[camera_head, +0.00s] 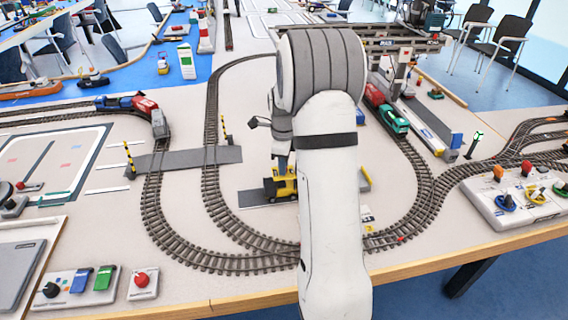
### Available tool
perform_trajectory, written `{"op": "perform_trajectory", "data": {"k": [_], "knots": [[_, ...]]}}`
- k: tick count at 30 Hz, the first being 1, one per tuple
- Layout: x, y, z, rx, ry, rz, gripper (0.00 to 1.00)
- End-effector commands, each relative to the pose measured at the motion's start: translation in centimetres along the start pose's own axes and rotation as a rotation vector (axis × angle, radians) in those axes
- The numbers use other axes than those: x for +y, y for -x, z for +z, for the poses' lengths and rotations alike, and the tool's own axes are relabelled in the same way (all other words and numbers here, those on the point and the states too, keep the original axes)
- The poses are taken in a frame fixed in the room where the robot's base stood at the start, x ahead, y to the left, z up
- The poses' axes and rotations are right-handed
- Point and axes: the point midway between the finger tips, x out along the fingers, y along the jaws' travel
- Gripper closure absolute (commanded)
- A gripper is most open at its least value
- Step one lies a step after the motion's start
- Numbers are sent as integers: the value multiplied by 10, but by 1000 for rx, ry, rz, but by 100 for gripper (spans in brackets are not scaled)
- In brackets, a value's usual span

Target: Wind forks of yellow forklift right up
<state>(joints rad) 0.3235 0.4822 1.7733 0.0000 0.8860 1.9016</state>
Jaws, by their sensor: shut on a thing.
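The yellow forklift (280,186) stands on a dark grey pad (253,197) inside the curved track, just left of my arm. My gripper (284,160) points down onto the forklift's top and is shut on a part of it. The part between the fingers is too small to make out. The forks are hidden or too small to tell, so their height cannot be seen. My white arm covers the area to the right of the forklift.
Toy track (213,185) loops around the forklift. A gantry crane (400,50) and a train with a green engine (394,121) stand behind right. Control boxes (520,200) sit at right and a button panel (80,288) at front left. The table's front edge is close.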

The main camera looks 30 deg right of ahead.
Motion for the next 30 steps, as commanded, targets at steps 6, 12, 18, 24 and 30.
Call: {"op": "perform_trajectory", "data": {"k": [6, 12, 18, 24, 30], "knots": [[0, 0, 0, 0, -31, 0, 100], [0, 0, 0, 0, -35, 0, 100], [0, 0, 0, 0, -34, 0, 77], [0, 0, 0, 0, -34, 0, 61], [0, 0, 0, 0, -34, 0, 56]]}}
